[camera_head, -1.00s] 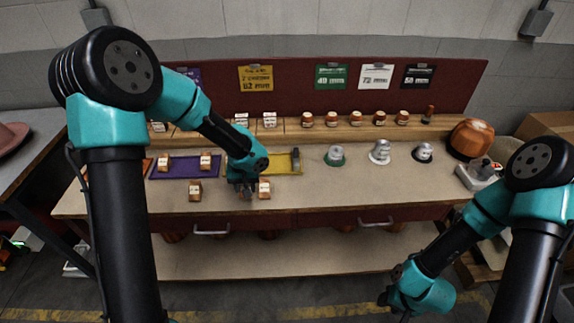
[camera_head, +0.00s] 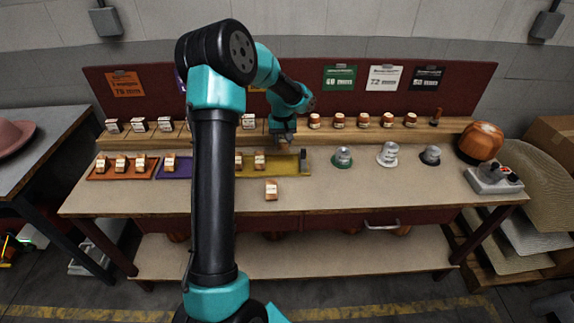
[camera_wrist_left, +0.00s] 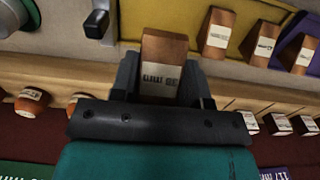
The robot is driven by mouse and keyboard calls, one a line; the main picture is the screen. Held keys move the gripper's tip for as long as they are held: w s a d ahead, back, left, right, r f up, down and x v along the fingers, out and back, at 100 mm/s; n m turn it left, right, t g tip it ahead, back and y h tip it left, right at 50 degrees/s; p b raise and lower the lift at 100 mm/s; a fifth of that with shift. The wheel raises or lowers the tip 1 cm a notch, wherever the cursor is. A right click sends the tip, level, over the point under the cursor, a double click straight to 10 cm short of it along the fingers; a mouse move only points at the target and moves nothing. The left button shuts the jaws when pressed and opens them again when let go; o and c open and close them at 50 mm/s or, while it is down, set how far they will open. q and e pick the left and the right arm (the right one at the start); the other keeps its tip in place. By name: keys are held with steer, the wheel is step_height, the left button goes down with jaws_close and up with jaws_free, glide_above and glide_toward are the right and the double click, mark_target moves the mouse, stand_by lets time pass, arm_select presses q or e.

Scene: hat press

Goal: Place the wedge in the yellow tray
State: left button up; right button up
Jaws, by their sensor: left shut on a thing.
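My left gripper (camera_head: 284,141) is shut on a brown wooden wedge (camera_wrist_left: 163,66) with a white printed label, which sits between both fingers in the left wrist view. In the head view the gripper is above the back edge of the yellow tray (camera_head: 283,166), and the held wedge is too small to make out. The yellow tray also shows in the left wrist view (camera_wrist_left: 140,22), beyond the held wedge. Two wedges (camera_head: 260,160) (camera_head: 238,160) stand in the tray's left part; its middle is bare. My right gripper is out of view.
Another wedge (camera_head: 271,190) stands on the table in front of the yellow tray. A dark grey block (camera_head: 303,160) is at the tray's right end. A purple tray (camera_head: 178,168) and an orange tray (camera_head: 100,172) lie left. Several small blocks stand on the back shelf (camera_head: 390,128).

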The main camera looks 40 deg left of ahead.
arm_select(q)
steer(key=shift+a, duration=0.1)
glide_above(283, 165)
steer(key=shift+a+f, duration=0.1)
steer(key=shift+f, duration=3.05)
steer(key=shift+f, duration=1.85)
steer(key=shift+f, duration=0.15)
steer(key=o, duration=0.9)
